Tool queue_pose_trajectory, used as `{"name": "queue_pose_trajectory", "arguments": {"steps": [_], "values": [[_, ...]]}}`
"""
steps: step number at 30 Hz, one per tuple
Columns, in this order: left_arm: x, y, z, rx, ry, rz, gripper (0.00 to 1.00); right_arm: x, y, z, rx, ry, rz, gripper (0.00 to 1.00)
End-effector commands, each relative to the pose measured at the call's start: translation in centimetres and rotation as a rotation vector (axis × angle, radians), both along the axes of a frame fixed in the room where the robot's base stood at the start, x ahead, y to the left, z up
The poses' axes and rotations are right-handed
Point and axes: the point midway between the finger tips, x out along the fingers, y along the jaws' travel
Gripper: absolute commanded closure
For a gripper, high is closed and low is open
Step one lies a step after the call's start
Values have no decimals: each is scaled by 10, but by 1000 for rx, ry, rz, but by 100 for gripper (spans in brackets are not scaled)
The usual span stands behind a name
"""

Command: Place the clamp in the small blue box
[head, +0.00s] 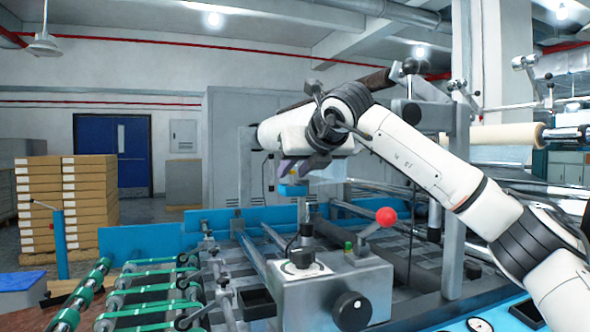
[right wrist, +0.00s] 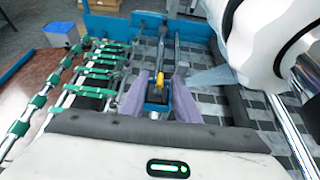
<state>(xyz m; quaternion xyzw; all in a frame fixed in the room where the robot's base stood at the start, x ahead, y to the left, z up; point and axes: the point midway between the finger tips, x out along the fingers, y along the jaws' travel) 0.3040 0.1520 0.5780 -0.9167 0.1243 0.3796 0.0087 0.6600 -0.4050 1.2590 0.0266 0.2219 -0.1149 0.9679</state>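My right gripper (head: 303,168) is near the middle of the head view, pointing down above the machine. Its two purple fingers are apart in the right wrist view (right wrist: 160,92). Between them is a blue piece with a dark middle and a yellow part, which looks like the clamp (right wrist: 157,106). I see no clear gap at its sides, but cannot tell whether the fingers grip it. In the head view a blue part (head: 293,190) shows just below the fingers. A small blue box (head: 22,281) is at the lower left; it also shows at the upper left of the right wrist view (right wrist: 62,33). My left gripper is out of view.
A grey machine block (head: 330,290) with a black knob and a red ball lever (head: 386,217) stands below my right arm. Green-banded rollers (head: 150,295) lie between the box and the machine. A blue rail (head: 150,240) runs behind. Stacked cartons (head: 90,200) stand farther back.

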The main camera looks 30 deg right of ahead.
Motion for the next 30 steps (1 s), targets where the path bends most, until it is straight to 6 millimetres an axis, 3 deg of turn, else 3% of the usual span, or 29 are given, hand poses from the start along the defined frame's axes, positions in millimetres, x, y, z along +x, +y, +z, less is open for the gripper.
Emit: {"name": "queue_pose_trajectory", "arguments": {"steps": [5,18,24,30], "values": [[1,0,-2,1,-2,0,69,-13,4,7,-1,-3,2,71],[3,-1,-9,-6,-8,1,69,-90,22,47,-1,-4,2,71],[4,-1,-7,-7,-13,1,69,-104,25,53,-1,-2,0,71],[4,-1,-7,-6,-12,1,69,-106,26,54,-1,-2,0,71]]}}
